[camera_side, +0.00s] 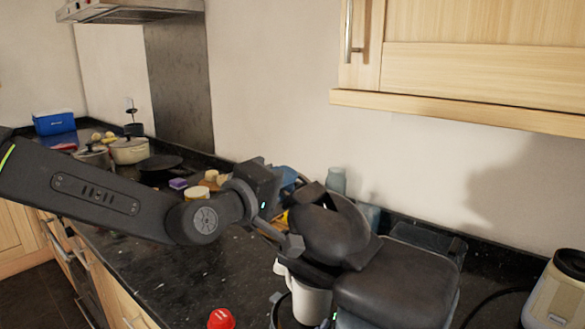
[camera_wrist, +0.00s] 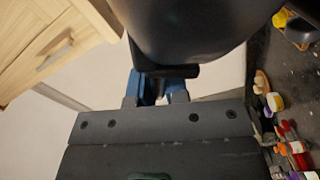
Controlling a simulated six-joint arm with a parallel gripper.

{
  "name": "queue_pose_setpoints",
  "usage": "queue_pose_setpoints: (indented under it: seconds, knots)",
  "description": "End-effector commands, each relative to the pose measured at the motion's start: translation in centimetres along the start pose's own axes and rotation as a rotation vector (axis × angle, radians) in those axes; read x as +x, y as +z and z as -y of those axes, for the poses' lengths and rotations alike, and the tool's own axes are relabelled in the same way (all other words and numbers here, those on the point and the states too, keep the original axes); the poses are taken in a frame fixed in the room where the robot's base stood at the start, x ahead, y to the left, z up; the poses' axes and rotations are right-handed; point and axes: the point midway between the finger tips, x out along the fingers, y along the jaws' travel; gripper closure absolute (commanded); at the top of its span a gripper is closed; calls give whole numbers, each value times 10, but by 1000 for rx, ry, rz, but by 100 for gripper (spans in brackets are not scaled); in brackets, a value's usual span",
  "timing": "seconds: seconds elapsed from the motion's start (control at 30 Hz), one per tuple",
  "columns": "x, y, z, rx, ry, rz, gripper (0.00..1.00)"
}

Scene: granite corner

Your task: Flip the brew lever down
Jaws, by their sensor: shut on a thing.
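The dark coffee machine (camera_side: 395,285) stands on the counter at the right of the side view, with its rounded head (camera_side: 335,235) in front of my gripper (camera_side: 296,220). In the wrist view the head (camera_wrist: 190,30) fills the top middle. My gripper (camera_wrist: 156,96) is shut on the brew lever (camera_wrist: 172,71), a dark bar just under the head. The fingers hide part of the lever, and its exact angle is hard to tell. A white mug (camera_side: 308,302) sits under the head.
A red capsule (camera_side: 221,318) lies on the dark counter (camera_side: 165,265) at the front. Pots (camera_side: 130,150), a pan and small items crowd the counter behind my arm. A wooden cupboard (camera_side: 480,75) hangs above the machine. A cream appliance (camera_side: 558,295) stands at far right.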

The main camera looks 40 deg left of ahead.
Motion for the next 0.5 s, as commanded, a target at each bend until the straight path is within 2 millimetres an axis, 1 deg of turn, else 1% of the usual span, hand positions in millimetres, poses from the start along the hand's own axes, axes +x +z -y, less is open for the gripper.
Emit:
queue_pose_setpoints:
  seconds: [0.03,0.3,0.5]
  knots:
    - [1,-4,7,-41,0,-7,100]
    - [1,-7,40,-230,1,-6,100]
    - [1,-6,56,-242,2,-5,100]
